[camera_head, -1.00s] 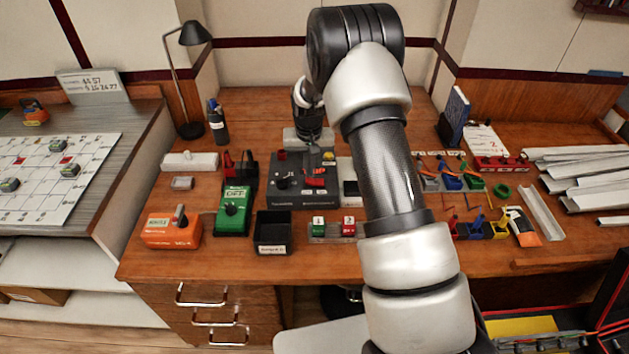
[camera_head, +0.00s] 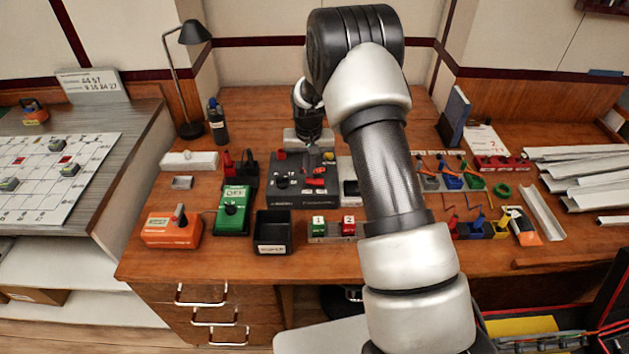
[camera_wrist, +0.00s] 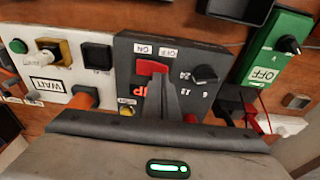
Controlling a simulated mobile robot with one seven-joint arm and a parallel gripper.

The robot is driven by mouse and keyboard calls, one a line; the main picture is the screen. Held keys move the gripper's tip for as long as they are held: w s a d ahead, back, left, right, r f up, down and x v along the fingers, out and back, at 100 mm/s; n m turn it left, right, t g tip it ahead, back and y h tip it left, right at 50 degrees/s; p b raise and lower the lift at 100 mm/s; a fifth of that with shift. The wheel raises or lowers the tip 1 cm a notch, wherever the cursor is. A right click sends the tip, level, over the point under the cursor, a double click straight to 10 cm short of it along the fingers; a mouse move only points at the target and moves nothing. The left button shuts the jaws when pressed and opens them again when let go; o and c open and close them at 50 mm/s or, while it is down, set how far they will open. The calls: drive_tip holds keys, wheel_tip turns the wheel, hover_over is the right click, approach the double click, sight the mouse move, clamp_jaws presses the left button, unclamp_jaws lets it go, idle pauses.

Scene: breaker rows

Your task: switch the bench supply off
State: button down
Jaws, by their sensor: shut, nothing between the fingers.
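The bench supply is a dark grey box (camera_head: 295,190) in the middle of the bench, with a black knob (camera_head: 282,182) and a red rocker switch (camera_head: 316,182). In the wrist view its panel (camera_wrist: 190,52) shows the red rocker (camera_wrist: 151,67) beside ON and OFF labels, and the knob (camera_wrist: 205,74). A lit red display (camera_wrist: 139,92) is partly hidden by my fingers. My gripper (camera_wrist: 162,84) is shut and empty, its tips just by the rocker; I cannot tell if they touch it. In the head view my gripper (camera_head: 312,150) is over the back of the box.
A green box (camera_head: 234,211) marked OFF and an orange box (camera_head: 172,232) stand to the left. A black bin (camera_head: 272,232) and green and red numbered blocks (camera_head: 333,227) stand in front. A white WAIT box (camera_wrist: 52,70) is close beside the supply.

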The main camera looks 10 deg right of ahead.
sight(310, 180)
drive_tip(key=shift+f+b, duration=0.5)
drive_tip(key=shift+f, duration=0.15)
wheel_tip(310, 180, up, 7)
drive_tip(key=p, duration=0.3)
idle(0.7)
idle(0.4)
